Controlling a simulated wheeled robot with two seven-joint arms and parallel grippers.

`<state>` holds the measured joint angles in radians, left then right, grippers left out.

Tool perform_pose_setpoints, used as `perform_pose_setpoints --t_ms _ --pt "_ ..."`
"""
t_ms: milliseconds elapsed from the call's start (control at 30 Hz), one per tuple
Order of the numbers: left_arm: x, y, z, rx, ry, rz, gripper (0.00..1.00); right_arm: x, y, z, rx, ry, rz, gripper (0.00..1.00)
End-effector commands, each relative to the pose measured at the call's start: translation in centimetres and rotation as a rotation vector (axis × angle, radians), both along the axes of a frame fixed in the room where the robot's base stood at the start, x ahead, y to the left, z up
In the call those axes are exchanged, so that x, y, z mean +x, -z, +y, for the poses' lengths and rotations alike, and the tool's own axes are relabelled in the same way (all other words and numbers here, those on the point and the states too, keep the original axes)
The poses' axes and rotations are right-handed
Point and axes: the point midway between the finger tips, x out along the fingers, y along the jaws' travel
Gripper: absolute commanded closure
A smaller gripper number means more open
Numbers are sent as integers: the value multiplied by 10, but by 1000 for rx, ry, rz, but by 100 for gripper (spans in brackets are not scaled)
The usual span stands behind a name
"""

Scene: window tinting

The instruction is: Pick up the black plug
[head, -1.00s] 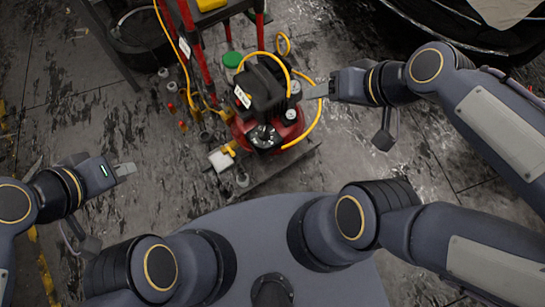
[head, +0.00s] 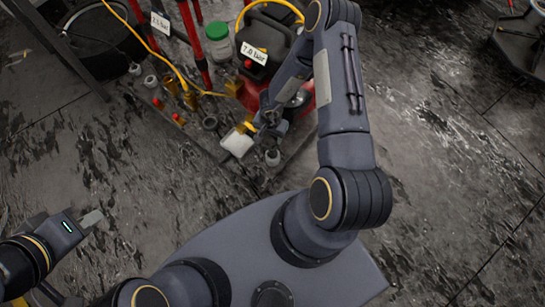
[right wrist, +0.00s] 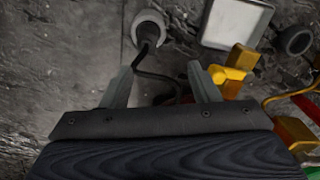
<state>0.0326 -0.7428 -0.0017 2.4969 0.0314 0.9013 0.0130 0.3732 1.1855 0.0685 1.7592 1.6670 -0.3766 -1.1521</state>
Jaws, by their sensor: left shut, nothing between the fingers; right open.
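My right gripper (head: 266,128) is low over the floor parts in front of the red machine. In the right wrist view its two fingers (right wrist: 160,70) are apart. A thin black curved piece (right wrist: 160,84) lies between and below them, not clearly gripped. It leads to a small pale round fitting with a dark top (right wrist: 148,28), just beyond the fingertips; the fitting also shows in the head view (head: 272,157). I cannot tell which dark part is the black plug. My left gripper (head: 92,219) is shut and empty at the lower left, far from the parts.
A white block (head: 237,143), yellow clip (right wrist: 236,64) and black ring (head: 210,122) lie close by.

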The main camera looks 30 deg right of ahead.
Motion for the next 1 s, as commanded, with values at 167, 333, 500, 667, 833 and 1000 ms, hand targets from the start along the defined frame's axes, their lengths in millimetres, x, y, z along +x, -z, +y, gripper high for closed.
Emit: perform_pose_setpoints --t_ms 167,333,500,667,833,1000 --pt "0 12 0 0 0 -1 100 -11 29 2 -5 6 39 45" --pt "0 20 0 0 0 -1 100 -12 45 2 -4 4 37 45" --pt "0 38 0 0 0 -1 100 -17 66 2 -5 3 37 45" --pt "0 53 0 0 0 0 100 -20 89 2 -4 5 36 45" --pt "0 52 0 0 0 0 100 -20 91 2 -4 5 35 45" --pt "0 52 0 0 0 -1 100 -20 91 2 -4 5 35 53"
